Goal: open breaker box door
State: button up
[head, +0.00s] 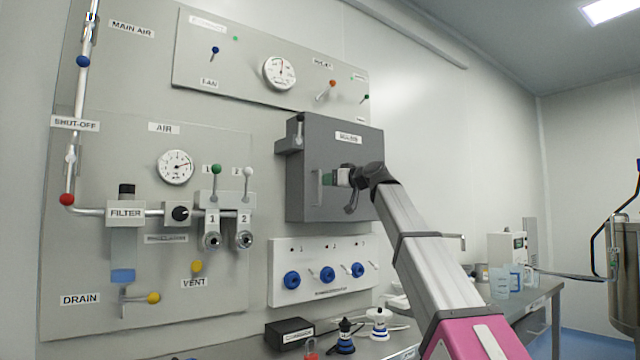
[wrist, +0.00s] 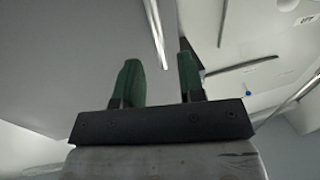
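The breaker box (head: 362,205) is a dark grey box on the wall panel, in the middle of the head view. Its front door looks shut and bears a small white label. A thin upright silver handle (head: 319,188) is at the left of the door. My gripper (head: 331,178) is at the door front, just right of the handle. In the wrist view, the green fingers of my gripper (wrist: 158,68) stand apart with nothing clamped. The silver bar of the handle (wrist: 155,32) shows in the gap between them. I cannot tell whether a finger touches it.
A lever (head: 298,131) sticks up at the box's upper left corner. A white panel with blue knobs (head: 324,287) is mounted below the box. Valves and a filter (head: 125,213) are to the left. A bench (head: 540,300) with small items stands at the right.

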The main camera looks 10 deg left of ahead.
aim_at(320, 201)
jog(key=x, duration=0.5)
jog(key=shift+w+a, duration=0.15)
grip_shut()
